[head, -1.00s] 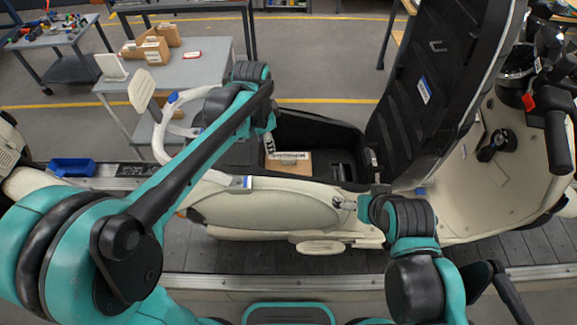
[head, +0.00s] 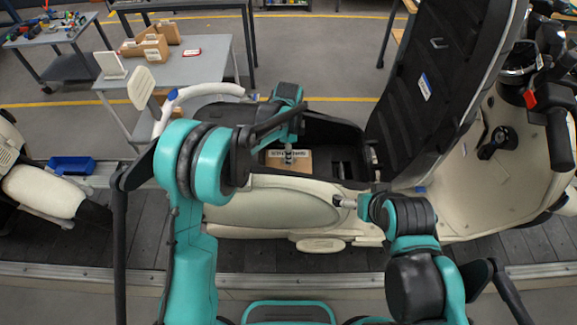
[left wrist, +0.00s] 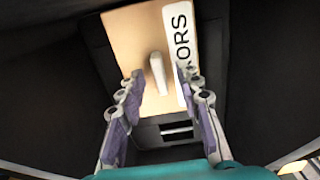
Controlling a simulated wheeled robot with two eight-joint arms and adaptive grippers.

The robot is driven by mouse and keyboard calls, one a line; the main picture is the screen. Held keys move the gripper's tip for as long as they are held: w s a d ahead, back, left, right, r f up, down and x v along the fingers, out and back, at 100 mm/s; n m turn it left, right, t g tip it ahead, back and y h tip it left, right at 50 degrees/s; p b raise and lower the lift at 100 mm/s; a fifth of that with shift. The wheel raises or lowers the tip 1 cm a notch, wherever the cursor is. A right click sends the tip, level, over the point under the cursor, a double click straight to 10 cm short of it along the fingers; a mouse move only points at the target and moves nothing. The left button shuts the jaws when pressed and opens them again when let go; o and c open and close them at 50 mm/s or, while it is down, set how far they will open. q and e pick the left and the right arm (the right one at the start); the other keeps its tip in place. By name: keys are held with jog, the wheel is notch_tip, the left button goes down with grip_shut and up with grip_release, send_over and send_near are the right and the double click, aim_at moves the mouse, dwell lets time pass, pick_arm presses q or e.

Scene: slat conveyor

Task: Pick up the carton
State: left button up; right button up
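The carton (head: 303,166) is a tan box with a white, black-lettered label. It lies in the black open storage bay (head: 349,133) of the cream scooter. In the left wrist view the carton (left wrist: 128,42) fills the upper middle, with a pale upright piece (left wrist: 158,73) on it. My left gripper (head: 290,155) points down over the carton. Its fingers (left wrist: 162,84) are apart with nothing held between them; whether they touch the carton is unclear. My right gripper (head: 345,203) is by the scooter's cream side panel, too small to read.
The raised black seat (head: 428,90) stands right of the bay. The bay's walls surround the carton closely. A blue bin (head: 72,165) sits at the left on the conveyor edge. A grey table (head: 190,68) with open cardboard boxes stands behind.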

pick_arm(q)
jog(key=shift+f, duration=0.45)
grip_shut()
jog(key=shift+r, duration=0.1)
